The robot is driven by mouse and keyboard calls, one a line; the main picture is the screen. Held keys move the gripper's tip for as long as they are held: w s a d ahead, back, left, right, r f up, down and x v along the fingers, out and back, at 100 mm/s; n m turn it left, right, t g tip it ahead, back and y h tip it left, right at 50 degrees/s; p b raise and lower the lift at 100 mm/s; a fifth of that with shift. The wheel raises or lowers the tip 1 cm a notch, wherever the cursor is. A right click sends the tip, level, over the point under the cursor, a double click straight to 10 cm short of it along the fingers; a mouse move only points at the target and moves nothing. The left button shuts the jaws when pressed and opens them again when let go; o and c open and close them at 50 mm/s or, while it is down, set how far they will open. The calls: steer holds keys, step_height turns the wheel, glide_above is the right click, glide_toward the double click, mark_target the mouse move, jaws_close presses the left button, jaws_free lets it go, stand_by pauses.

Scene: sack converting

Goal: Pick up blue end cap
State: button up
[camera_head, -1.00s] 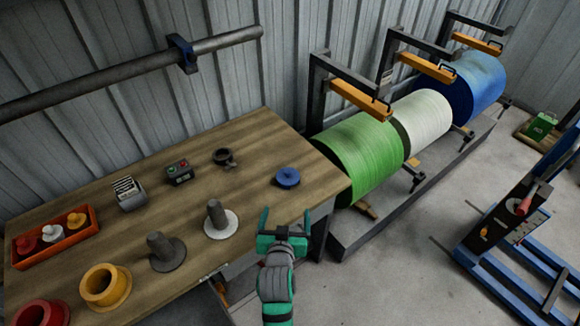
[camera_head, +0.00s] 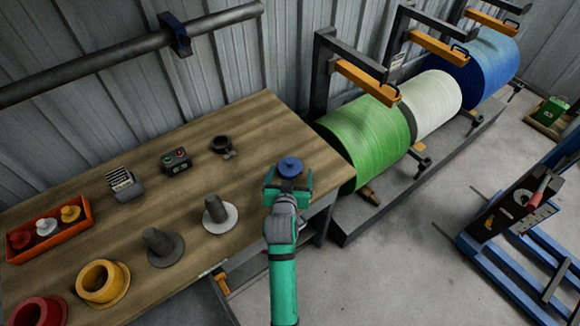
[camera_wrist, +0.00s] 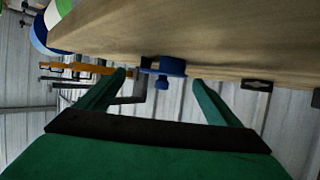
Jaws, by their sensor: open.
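The blue end cap (camera_head: 290,167) is a small round disc with a raised hub near the right end of the wooden workbench (camera_head: 215,135). My gripper (camera_head: 289,180) is at the bench's front right, with its green fingers on either side of the cap in the head view. In the wrist view the cap (camera_wrist: 163,68) shows ahead, between the two open fingers (camera_wrist: 158,84) and near their tips. The jaws hold nothing. I cannot tell whether the fingertips touch the cap.
A grey spindle on a white disc (camera_head: 221,220) and a dark one (camera_head: 160,243) stand left of my gripper. A dark clamp-like part (camera_head: 222,146) and a button box (camera_head: 175,162) lie further back. Green roll (camera_head: 365,140) stands close right of the bench.

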mark_target(290, 169)
steer(key=shift+x, duration=2.35)
steer(key=shift+a+f, duration=0.15)
steer(key=shift+a, duration=0.1)
steer(key=c, duration=1.1)
